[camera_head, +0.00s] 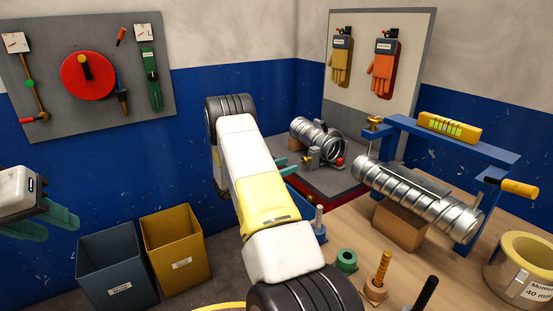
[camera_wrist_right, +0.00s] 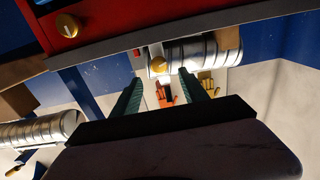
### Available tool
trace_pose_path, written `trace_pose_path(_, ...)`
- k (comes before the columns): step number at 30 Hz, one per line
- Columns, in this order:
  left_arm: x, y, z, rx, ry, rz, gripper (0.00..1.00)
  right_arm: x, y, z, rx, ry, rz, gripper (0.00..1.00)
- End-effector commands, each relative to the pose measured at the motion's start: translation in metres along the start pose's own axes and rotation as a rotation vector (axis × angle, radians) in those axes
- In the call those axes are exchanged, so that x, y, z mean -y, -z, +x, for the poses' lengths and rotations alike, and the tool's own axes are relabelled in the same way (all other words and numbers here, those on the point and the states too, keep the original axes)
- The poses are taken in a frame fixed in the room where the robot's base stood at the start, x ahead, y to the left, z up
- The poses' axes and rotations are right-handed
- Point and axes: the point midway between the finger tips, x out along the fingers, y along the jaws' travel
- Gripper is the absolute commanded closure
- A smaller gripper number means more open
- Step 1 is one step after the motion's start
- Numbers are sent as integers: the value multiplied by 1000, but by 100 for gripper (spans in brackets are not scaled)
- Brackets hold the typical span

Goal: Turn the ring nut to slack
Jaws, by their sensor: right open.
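A round brass nut-like part (camera_wrist_right: 158,65) shows in the right wrist view beside a spiral metal duct (camera_wrist_right: 205,52); I take it for the ring nut, but cannot be sure. In the head view the short duct (camera_head: 315,133) lies in a small fixture (camera_head: 318,160) at the back. My right gripper (camera_wrist_right: 160,76) is open, its two green fingers apart, with the brass part seen between the tips; contact cannot be told. In the head view my right arm hides most of that gripper. My left gripper (camera_head: 45,222) is open and empty at the left edge.
A long spiral duct (camera_head: 415,195) rests on a wooden block (camera_head: 398,224) under a blue frame (camera_head: 440,136). A green ring (camera_head: 346,261), a threaded post (camera_head: 381,270) and a labelled roll (camera_head: 522,272) stand on the wooden table. Two bins (camera_head: 117,268) stand lower left.

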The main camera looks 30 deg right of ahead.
Motion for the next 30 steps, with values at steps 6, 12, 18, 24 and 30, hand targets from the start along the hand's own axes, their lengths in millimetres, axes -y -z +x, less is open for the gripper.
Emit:
trace_pose_path(6,0,0,0,0,0,0,64,-1,0,36,1,-4,1,48)
trace_pose_path(12,0,0,0,0,0,0,64,-1,0,62,3,-4,0,48)
trace_pose_path(18,0,0,0,0,0,0,64,-1,0,71,2,-1,-2,48)
trace_pose_path(24,0,0,0,0,0,0,64,-1,0,71,3,-1,-2,48)
trace_pose_path(30,0,0,0,0,0,0,64,-1,0,71,3,-1,-2,88)
